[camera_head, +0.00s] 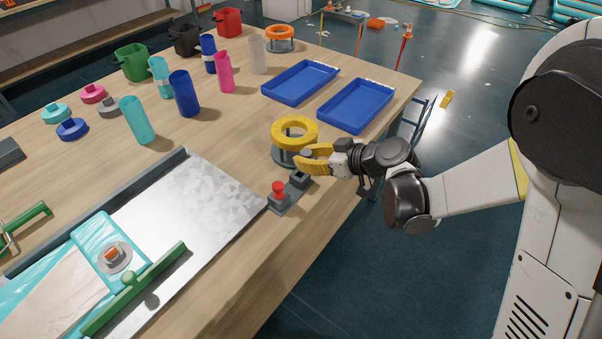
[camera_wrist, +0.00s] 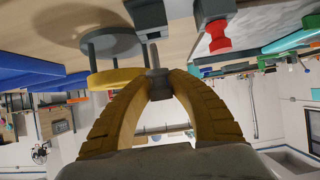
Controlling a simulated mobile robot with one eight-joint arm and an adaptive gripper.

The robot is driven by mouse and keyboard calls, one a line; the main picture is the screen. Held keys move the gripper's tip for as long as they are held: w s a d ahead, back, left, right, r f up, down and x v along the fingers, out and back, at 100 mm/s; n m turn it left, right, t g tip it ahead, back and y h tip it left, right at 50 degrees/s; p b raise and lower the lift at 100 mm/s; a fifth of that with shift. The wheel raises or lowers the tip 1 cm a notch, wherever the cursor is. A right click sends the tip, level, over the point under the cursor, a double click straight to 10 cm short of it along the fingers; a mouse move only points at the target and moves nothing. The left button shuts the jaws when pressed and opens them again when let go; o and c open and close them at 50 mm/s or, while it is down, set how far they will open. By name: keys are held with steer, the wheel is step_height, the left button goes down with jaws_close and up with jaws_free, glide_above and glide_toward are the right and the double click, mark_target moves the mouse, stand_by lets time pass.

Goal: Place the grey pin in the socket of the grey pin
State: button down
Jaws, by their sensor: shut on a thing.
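My gripper (camera_head: 312,158), with yellow fingers, is above the right edge of the table, beside the yellow ring. In the upside-down wrist view its fingertips (camera_wrist: 159,76) are shut on the grey pin (camera_wrist: 157,84). The pin's thin shaft points away from the fingers toward a dark grey socket block (camera_wrist: 148,14). The same socket (camera_head: 299,179) is just below the fingers in the head view. The shaft's tip is close to the block; I cannot tell whether it touches. A red pin (camera_head: 279,190) stands in the neighbouring block and shows in the wrist view (camera_wrist: 216,38).
A yellow ring (camera_head: 295,131) on a grey stand is right beside my gripper. Two blue trays (camera_head: 356,106) lie behind it. Cups stand farther left. A metal sheet (camera_head: 205,200) and a green-handled tool (camera_head: 135,287) lie in front.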

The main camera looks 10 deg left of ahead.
steer(key=shift+x, duration=1)
steer(key=shift+s+f+b, duration=0.15)
steer(key=shift+f+b, duration=1.05)
steer(key=shift+f, duration=0.8)
steer(key=shift+f, duration=0.15)
steer(key=c, duration=1.3)
jaws_free()
steer(key=shift+o, duration=0.2)
steer(key=shift+r, duration=0.25)
steer(key=p+v, duration=0.3)
steer(key=v, duration=0.9)
steer(key=shift+p, duration=0.3)
